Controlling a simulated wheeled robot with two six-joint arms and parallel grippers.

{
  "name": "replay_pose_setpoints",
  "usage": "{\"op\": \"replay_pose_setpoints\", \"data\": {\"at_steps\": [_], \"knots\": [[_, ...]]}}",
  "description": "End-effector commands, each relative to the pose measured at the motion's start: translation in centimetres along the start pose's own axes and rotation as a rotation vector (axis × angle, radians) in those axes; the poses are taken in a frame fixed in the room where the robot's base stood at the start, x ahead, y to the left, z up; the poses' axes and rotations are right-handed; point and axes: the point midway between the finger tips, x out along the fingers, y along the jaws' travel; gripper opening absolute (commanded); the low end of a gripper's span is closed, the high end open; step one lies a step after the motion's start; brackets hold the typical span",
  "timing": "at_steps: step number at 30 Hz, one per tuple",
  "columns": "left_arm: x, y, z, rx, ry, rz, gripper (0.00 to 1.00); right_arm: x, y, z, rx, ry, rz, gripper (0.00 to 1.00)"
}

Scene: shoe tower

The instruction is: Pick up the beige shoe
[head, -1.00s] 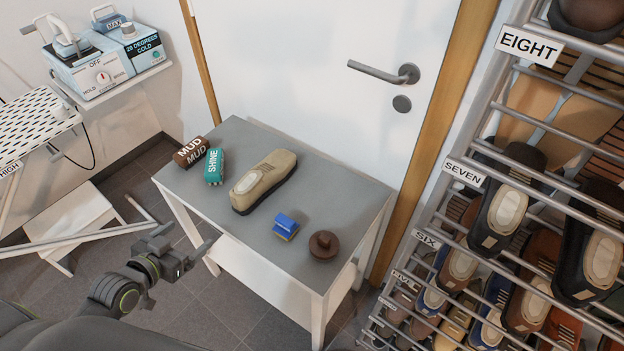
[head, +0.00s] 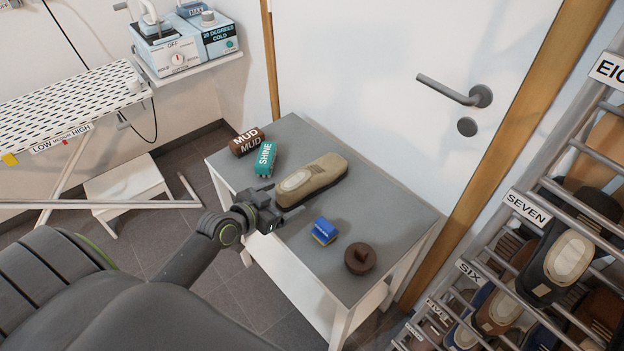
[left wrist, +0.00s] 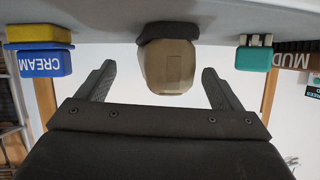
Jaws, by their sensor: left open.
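The beige shoe (head: 318,176) lies on the grey table, its rounded end with the pale patch toward my left gripper (head: 277,203). My left gripper is open and empty at the table's near left edge, close to that end of the shoe. In the left wrist view, which appears upside down, the shoe (left wrist: 168,62) shows end-on between the two spread fingers (left wrist: 159,72), with a gap on each side. I see no contact between fingers and shoe. My right gripper is not in view.
On the grey table (head: 400,215) are a teal SHINE brush (head: 265,158), a brown MUD brush (head: 246,141), a blue and yellow CREAM block (head: 324,231) and a round brown item (head: 360,258). A shoe rack (head: 520,210) stands at right, an ironing board (head: 70,105) at left.

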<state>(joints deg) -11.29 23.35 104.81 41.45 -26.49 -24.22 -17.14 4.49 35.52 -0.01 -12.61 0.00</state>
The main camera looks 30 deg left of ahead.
Motion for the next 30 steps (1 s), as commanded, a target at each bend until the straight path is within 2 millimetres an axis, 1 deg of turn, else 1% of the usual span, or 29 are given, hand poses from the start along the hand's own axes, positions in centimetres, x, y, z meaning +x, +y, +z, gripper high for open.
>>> {"op": "replay_pose_setpoints", "data": {"at_steps": [5, 15, 18, 25, 26, 30], "knots": [[1.0, -0.1, -0.1, -0.002, 0.000, 0.000, 0.87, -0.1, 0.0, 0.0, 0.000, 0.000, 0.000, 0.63], [5.0, -0.5, 0.0, -0.002, 0.000, 0.001, 0.87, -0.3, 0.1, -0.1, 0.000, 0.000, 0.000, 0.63], [5.6, -0.5, 0.0, -0.001, 0.000, 0.000, 0.87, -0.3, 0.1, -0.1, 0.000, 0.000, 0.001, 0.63], [5.6, -0.5, 0.0, -0.001, 0.000, 0.000, 0.87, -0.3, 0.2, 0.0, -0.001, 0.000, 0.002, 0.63], [5.6, -0.5, 0.0, -0.001, 0.000, 0.000, 0.84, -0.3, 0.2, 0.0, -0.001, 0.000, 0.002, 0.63], [5.6, -0.5, 0.0, -0.001, 0.000, 0.000, 0.66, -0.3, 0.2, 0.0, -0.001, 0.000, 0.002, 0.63]]}}
